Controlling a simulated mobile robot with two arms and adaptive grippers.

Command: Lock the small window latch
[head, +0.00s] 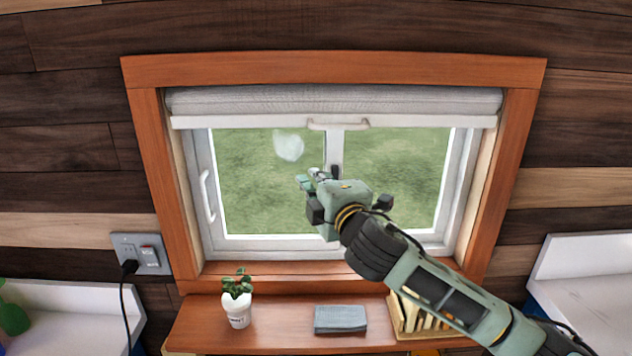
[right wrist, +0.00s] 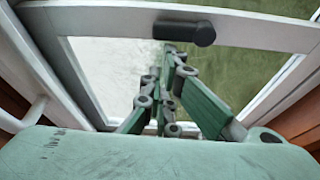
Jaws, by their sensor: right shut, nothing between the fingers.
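The small window (head: 262,190) has white frames and a wooden surround. In the right wrist view a dark grey latch (right wrist: 185,32) lies across a white frame bar, its lever pointing sideways; I cannot tell whether it is locked. My right gripper (head: 308,180) is shut and empty in front of the window's middle. In the right wrist view its green fingers (right wrist: 170,60) reach close to the latch; contact is unclear. My left gripper is out of view.
A rolled blind (head: 335,102) hangs above the panes. A white handle (head: 208,195) is on the left frame. A plugged socket (head: 140,253) is left.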

